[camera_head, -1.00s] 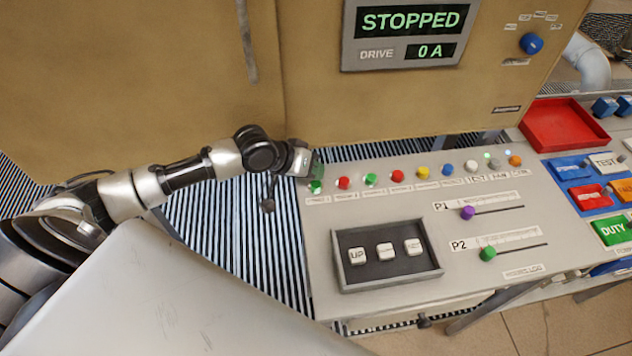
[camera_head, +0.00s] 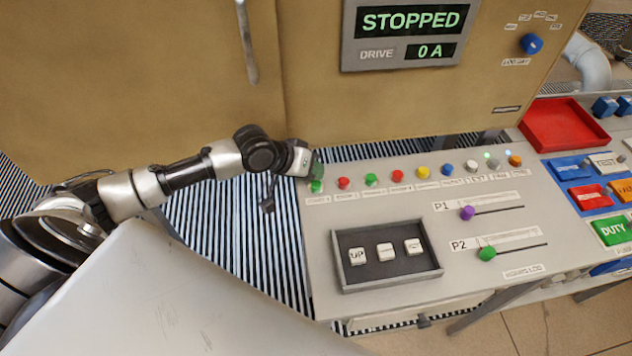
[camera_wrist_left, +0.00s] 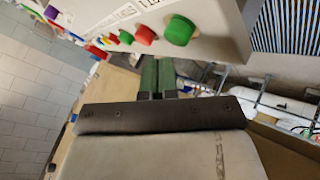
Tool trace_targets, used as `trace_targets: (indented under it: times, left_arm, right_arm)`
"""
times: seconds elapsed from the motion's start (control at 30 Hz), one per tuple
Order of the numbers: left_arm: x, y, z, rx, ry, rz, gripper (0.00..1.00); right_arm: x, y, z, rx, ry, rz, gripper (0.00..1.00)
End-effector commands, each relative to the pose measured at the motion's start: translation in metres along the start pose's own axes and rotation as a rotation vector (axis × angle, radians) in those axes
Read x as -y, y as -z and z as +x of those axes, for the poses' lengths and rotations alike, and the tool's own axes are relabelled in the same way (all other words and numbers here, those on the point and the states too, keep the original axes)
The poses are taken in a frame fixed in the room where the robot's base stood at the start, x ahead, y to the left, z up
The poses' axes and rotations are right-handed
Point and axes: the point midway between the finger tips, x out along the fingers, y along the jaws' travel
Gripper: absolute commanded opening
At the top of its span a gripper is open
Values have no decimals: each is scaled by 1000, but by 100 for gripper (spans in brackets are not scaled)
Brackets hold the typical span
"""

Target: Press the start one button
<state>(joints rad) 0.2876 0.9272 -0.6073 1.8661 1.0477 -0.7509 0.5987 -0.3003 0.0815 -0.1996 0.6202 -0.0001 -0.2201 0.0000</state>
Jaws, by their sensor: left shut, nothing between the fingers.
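The leftmost green button (camera_head: 316,186) is at the far left of the button row on the grey console. Its label is too small to read surely. The same green button (camera_wrist_left: 180,30) looks large in the left wrist view. My left gripper (camera_head: 317,168) is at the console's back left corner, just behind and above this button. Its green fingers (camera_wrist_left: 157,76) are shut and empty, and they look a little apart from the button in the wrist view. The display (camera_head: 406,32) reads STOPPED and DRIVE 0 A. My right gripper is out of view.
A red button (camera_head: 343,183) is close beside the green one, with several more along the row. The brown cabinet (camera_head: 400,100) rises behind. Sliders and a framed key box (camera_head: 345,283) lie nearer the front. A red tray (camera_head: 562,122) is at the right.

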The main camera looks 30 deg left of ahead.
Motion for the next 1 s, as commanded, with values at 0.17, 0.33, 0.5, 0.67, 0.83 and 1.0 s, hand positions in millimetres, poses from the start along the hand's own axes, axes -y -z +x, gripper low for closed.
trace_targets:
  times: [0.17,0.33,0.5,0.67,0.83,1.0]
  left_arm:
    - [2,-2,3,1,0,-1,0]
    - [4,-5,6,1,0,0,0]
    - [4,-5,6,0,0,0,0]
    - [4,-5,6,0,0,0,0]
    - [5,-5,7,0,0,0,0]
    - [6,-7,9,1,0,-1,0]
  right_arm:
    - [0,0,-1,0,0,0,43]
    - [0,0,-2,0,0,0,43]
    - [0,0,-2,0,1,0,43]
    - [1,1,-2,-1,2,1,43]
    - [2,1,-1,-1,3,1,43]
    - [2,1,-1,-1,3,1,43]
